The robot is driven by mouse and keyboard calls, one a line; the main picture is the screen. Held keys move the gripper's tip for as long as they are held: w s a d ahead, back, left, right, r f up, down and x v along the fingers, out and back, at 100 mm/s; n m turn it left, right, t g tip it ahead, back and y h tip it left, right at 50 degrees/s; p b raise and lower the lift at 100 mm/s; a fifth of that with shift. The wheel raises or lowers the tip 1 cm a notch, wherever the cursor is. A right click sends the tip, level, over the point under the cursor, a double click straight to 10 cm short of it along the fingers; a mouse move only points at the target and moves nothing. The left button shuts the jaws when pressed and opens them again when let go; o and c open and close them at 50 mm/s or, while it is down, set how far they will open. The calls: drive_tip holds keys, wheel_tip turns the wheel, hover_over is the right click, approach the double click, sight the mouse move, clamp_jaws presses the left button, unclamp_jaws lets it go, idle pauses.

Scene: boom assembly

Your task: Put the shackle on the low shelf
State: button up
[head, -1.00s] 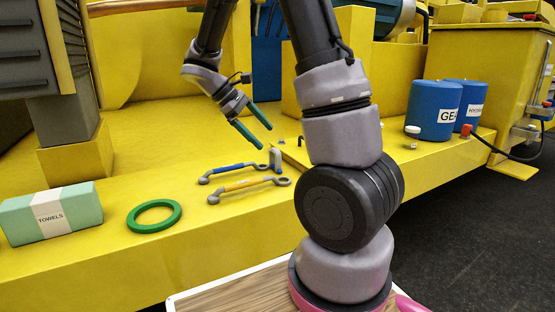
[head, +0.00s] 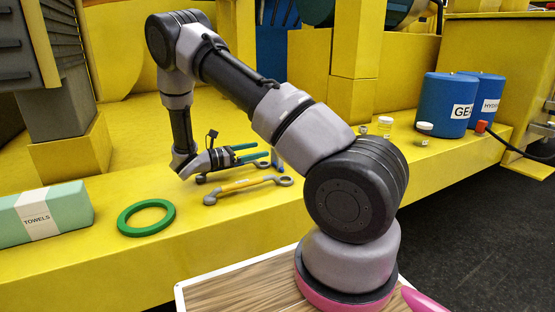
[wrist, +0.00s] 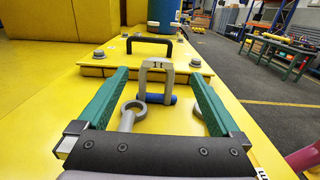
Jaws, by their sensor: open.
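The shackle (wrist: 155,78) is a grey U-shaped bow with a blue pin at its foot. It stands upright on the yellow deck (wrist: 70,140), ahead of my gripper and between the lines of its fingers in the wrist view. In the head view, the shackle (head: 277,159) shows just beyond the fingertips, partly covered. My gripper (head: 267,152) is open, low over the deck, with its two green fingers pointing at the shackle. In the wrist view my gripper (wrist: 160,75) holds nothing. I cannot tell which surface is the low shelf.
A yellow-handled wrench (head: 245,185) lies beside my gripper; another wrench is mostly hidden behind it. A green ring (head: 146,218) and towels box (head: 45,215) lie left. Blue drums (head: 446,105) and small jars (head: 424,133) stand right. A raised plate with black handle (wrist: 150,41) lies beyond the shackle.

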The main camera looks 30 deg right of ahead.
drive_tip(key=shift+w+d, duration=0.15)
drive_tip(key=shift+d, duration=1.65)
drive_tip(key=shift+w+d, duration=0.1)
drive_tip(key=shift+d, duration=1.65)
clamp_jaws()
